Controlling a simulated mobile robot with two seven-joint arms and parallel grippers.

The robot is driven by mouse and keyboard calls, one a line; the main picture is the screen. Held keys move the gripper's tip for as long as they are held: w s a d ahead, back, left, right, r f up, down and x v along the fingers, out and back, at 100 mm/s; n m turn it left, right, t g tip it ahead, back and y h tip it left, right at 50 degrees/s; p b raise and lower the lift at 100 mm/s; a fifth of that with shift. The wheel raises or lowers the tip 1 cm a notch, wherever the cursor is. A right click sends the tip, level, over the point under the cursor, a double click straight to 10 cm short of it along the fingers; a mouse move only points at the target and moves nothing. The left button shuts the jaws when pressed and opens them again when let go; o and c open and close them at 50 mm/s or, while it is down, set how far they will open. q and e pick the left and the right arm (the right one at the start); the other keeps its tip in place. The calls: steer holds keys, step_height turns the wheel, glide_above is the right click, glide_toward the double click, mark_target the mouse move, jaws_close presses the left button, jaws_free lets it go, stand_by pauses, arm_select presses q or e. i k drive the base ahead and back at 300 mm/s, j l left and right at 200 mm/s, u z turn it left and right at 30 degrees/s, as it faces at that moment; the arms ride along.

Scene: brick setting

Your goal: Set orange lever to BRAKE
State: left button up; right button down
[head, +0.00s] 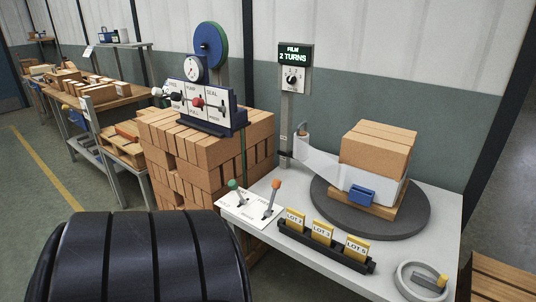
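The orange lever (275,186) stands on a white label plate (250,216) at the left corner of the white table. Its knob is up and its stem leans slightly right and back in the head view. A second lever with a green knob (233,185) stands to its left on the same plate. The printing by the levers is small; I cannot read BRAKE or tell which marking the orange lever is at. Neither of my grippers is in view, and nothing is touching the levers.
A dark turntable (415,222) carries wrapped bricks (377,150) right of the levers. A black rack (300,236) with yellow LOT tags stands in front. A handwheel (405,283) is at front right. Stacked bricks (185,160) and a control panel (197,105) stand behind left.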

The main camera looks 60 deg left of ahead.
mark_target(276, 183)
steer(key=u, duration=2.05)
